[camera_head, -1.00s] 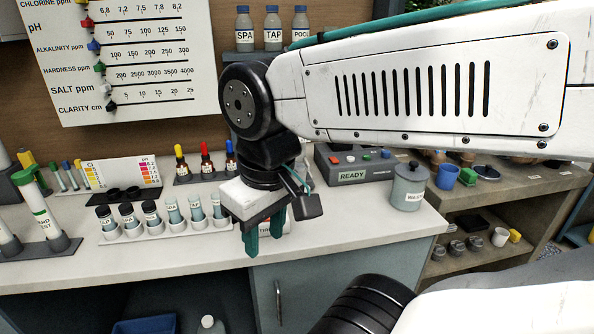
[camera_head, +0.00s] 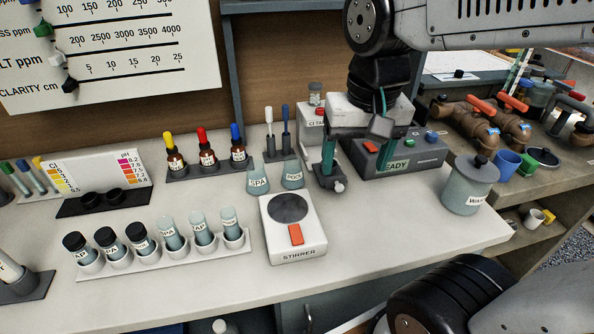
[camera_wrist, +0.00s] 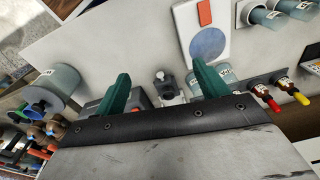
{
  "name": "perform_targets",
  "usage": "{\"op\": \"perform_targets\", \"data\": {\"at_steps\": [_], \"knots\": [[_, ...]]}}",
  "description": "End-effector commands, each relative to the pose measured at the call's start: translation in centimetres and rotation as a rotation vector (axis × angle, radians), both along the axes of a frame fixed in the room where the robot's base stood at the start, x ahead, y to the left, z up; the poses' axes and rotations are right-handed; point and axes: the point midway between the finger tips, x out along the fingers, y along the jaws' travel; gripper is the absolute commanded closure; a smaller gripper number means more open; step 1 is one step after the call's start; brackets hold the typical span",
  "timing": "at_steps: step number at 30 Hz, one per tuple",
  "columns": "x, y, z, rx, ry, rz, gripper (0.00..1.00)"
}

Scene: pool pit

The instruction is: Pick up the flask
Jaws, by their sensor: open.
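Two small conical glass flasks with pale blue-green contents stand on the bench behind the stirrer (camera_head: 293,238). One is labelled SPA (camera_head: 258,183); the other (camera_head: 293,177), just right of it, has a label that seems to read POOL. My gripper (camera_head: 355,168) is open, fingers pointing down, to the right of both flasks and apart from them in the head view. In the wrist view my gripper (camera_wrist: 160,82) has a small grey knobbed fitting (camera_wrist: 165,82) showing between its fingers. A flask (camera_wrist: 226,74) shows there just beyond the right finger, partly hidden by it.
A rack of labelled sample vials (camera_head: 165,259) stands front left. The READY box (camera_head: 412,152) and a grey lidded waste pot (camera_head: 468,188) stand at the right. The bench front right of the stirrer is clear.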

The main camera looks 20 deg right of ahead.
Motion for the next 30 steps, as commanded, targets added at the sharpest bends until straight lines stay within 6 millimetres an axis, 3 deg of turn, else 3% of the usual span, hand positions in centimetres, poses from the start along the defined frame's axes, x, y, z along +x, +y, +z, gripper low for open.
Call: {"op": "perform_targets", "data": {"at_steps": [9, 15, 21, 30], "knots": [[10.9, 1.1, -2.6, 0.035, 0.054, -0.564, 0.27], [16.4, 2.1, -5.5, 0.043, 0.072, -0.864, 0.27], [19.1, 2.7, -7.4, 0.047, 0.08, -1.026, 0.27], [19.5, 2.8, -10.3, 0.046, 0.082, -1.059, 0.27]]}}
